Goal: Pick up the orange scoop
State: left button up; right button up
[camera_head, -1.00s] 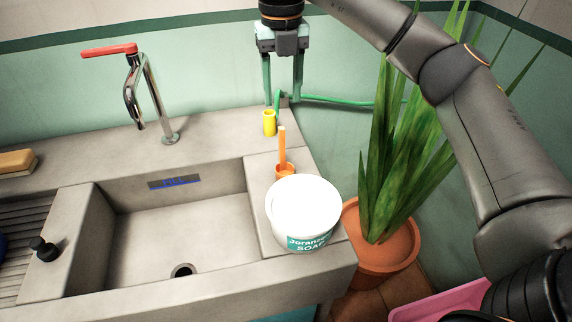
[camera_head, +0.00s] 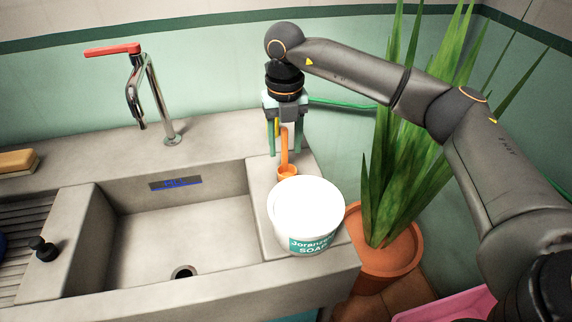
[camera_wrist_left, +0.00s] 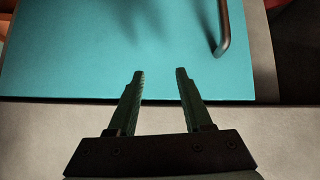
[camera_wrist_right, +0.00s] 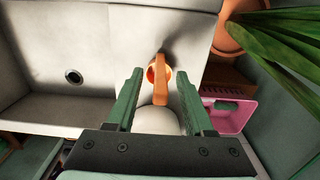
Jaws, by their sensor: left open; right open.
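The orange scoop (camera_head: 285,152) stands handle up on the counter, just behind the white soap tub (camera_head: 306,208). My right gripper (camera_head: 279,152) is open and points down, with its green fingers at the scoop's handle. In the right wrist view the scoop (camera_wrist_right: 160,75) shows between and beyond the open fingertips (camera_wrist_right: 160,82), and the gap looks empty; I cannot tell how near the handle is. My left gripper (camera_wrist_left: 160,75) is open and empty in the left wrist view, in front of a turquoise panel (camera_wrist_left: 110,50) with a dark handle.
The soap tub stands close in front of the scoop. The concrete sink (camera_head: 180,225) lies to the left, with a red-handled tap (camera_head: 150,95). A potted plant (camera_head: 385,250) stands to the right. A pink container (camera_wrist_right: 232,112) shows in the right wrist view.

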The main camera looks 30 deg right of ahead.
grip_shut()
dwell(0.4)
dwell(1.0)
